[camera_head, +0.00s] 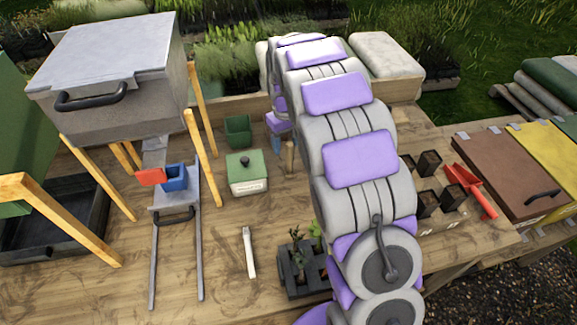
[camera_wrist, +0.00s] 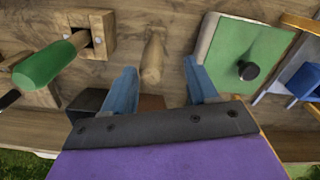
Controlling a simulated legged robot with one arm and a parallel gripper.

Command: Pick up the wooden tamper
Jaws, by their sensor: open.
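The wooden tamper (camera_wrist: 153,58) shows in the wrist view as a pale, rounded wooden piece. It appears between the two blue fingers of my gripper (camera_wrist: 160,68), with space on both sides, so the fingers are not shut on it. In the head view a slim wooden piece (camera_head: 290,157), likely the tamper, stands on the bench beside a blue fingertip of my gripper (camera_head: 275,146). The rest of my gripper is largely hidden there by my arm.
A green-lidded box with a black knob (camera_wrist: 230,56) is right of my gripper in the wrist view. A green-handled tool (camera_wrist: 44,66) is on the left. In the head view, a green pot (camera_head: 237,130) and plant tray (camera_head: 298,270) stand near my arm.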

